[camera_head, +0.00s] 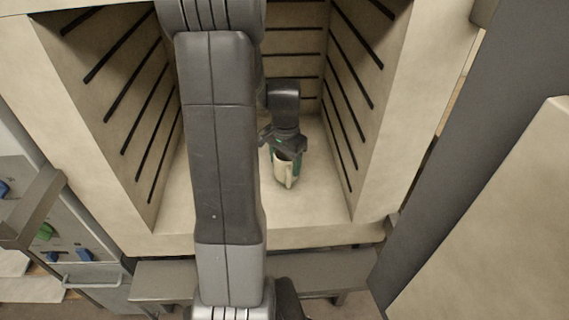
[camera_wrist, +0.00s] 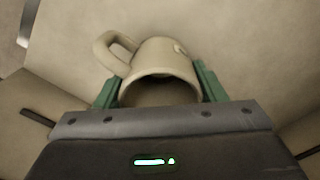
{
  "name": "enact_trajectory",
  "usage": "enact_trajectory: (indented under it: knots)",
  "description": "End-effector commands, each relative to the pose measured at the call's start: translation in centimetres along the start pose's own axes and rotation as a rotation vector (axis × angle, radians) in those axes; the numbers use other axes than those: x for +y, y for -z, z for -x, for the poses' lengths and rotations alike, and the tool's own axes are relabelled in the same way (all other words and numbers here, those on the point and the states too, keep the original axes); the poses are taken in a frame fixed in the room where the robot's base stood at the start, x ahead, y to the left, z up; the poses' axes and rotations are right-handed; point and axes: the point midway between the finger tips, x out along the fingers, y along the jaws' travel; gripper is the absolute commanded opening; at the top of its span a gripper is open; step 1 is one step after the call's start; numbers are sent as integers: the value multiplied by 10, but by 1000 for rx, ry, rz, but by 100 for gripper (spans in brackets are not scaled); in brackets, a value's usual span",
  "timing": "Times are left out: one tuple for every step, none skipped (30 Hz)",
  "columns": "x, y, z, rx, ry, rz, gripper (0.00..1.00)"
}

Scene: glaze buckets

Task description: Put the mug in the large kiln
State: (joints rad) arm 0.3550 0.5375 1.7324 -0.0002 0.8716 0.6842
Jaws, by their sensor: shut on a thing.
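The cream mug (camera_wrist: 165,60) is between the green-padded fingers of my gripper (camera_wrist: 160,92) in the wrist view, its handle to the upper left and its open rim toward the camera. My gripper is shut on it. In the head view my gripper (camera_head: 285,158) and the mug (camera_head: 284,174) are inside the large kiln (camera_head: 315,232), over the pale floor toward the front right of my arm. I cannot tell whether the mug touches the floor. My arm hides part of the kiln's left interior.
Dark heating rods line the kiln's side and back walls. The open door (camera_head: 500,230) stands at the right. A grey control panel (camera_head: 60,225) with a handle is at the left. The kiln floor around the mug looks clear.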

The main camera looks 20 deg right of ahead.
Motion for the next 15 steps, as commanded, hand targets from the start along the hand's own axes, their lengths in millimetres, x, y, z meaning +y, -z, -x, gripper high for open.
enact_trajectory:
  knots:
    - [0, 0, -7, -2, -2, 0, 32]
    - [0, 0, -9, -1, -1, 0, 32]
    - [0, 0, -10, 0, 0, 0, 32]
    - [0, 0, -10, 1, 0, 0, 32]
    - [0, 0, -10, 1, 1, 0, 32]
    - [0, 0, -9, 1, 1, 0, 32]
    - [0, 0, -9, 1, 1, 0, 32]
    - [0, 0, -9, 1, 1, 0, 32]
    - [0, 0, -10, 1, 1, 0, 32]
    - [0, 0, -10, 1, 0, 0, 32]
    - [0, 0, -11, 1, 0, 0, 32]
    - [0, 0, -13, 1, 0, 0, 32]
    - [0, 0, -13, 0, 0, 0, 66]
    - [0, 0, -12, 0, 0, 0, 72]
    - [0, 0, -12, 0, 0, 0, 79]
